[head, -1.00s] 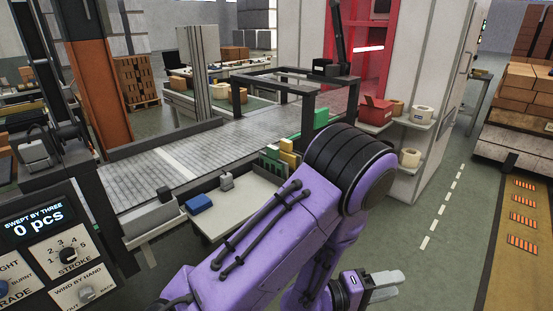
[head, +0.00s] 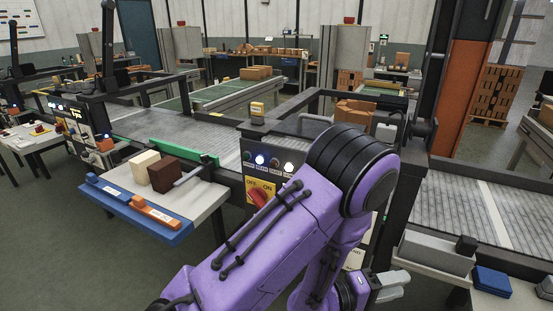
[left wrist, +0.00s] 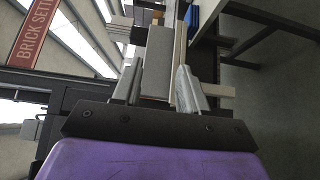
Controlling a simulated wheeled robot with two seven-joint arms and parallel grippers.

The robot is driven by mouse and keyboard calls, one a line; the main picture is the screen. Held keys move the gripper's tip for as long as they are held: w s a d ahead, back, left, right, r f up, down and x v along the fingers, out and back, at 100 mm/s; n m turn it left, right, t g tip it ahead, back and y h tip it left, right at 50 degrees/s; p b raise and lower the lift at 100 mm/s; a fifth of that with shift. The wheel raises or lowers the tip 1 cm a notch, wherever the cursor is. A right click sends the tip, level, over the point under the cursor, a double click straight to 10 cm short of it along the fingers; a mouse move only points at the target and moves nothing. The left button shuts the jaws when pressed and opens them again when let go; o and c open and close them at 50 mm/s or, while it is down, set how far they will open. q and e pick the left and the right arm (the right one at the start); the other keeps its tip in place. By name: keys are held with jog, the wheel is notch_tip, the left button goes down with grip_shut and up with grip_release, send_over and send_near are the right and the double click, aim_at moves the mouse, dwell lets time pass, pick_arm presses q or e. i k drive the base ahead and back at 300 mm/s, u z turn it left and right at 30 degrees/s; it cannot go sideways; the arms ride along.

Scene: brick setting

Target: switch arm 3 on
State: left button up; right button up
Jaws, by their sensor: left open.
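A control panel stands in the middle of the head view. It has a yellow OFF/ON plate with a red rotary switch (head: 258,197), partly beside my purple arm. A row of small lamps (head: 268,161) sits above it, at least one lit white. I cannot read an arm number on the panel. My left gripper (head: 388,286) is open and empty at the lower right of the head view, right of and below the switch. Its two fingers (left wrist: 160,82) also show in the left wrist view, apart. The switch does not show there. My right gripper is out of view.
A tray table with a blue edge (head: 135,214) holds a cream block (head: 145,167) and a dark brown block (head: 174,176), left of the panel. A conveyor (head: 465,205) runs to the right. Blue blocks (head: 492,281) lie at lower right. Floor is free at lower left.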

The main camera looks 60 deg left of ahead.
aim_at(258, 196)
jog(key=u, duration=0.8)
jog(key=i, duration=0.25)
jog(key=u, duration=0.9)
